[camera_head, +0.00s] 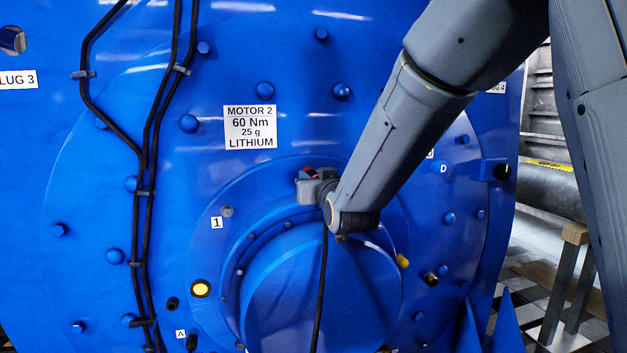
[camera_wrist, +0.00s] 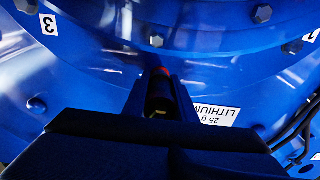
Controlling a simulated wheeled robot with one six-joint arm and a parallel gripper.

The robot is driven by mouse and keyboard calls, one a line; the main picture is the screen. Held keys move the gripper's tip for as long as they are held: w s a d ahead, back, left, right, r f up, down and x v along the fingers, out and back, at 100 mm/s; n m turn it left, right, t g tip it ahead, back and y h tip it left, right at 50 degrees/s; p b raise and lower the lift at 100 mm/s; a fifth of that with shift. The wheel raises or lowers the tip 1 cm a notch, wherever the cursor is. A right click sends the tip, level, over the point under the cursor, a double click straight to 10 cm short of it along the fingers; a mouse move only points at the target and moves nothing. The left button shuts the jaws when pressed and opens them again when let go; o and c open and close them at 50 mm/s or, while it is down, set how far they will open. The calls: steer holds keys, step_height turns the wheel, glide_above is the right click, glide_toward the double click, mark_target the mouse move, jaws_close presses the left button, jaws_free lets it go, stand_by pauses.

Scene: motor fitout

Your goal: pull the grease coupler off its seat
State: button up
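The grease coupler (camera_wrist: 160,97) looks like a short dark cylinder with a red-orange end. It lies between the two fingers of my gripper (camera_wrist: 161,90) in the wrist view, and the fingers appear to press on both its sides. In the head view my gripper (camera_head: 315,186) is at the upper rim of the big round blue hub, with a small red bit (camera_head: 310,171) showing at its tip. The gripper hides most of the coupler there. Whether the coupler touches its seat cannot be seen.
A black hose (camera_head: 322,290) hangs from the gripper area over the blue hub (camera_head: 290,290). A white MOTOR 2 label (camera_head: 250,127) is above left. Black cables (camera_head: 147,150) run down the left. Bolts and a yellow cap (camera_head: 201,289) stand out from the blue face.

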steer(key=shift+s, duration=0.1)
jaws_close()
steer(key=shift+v, duration=2.9)
steer(key=shift+r, duration=0.1)
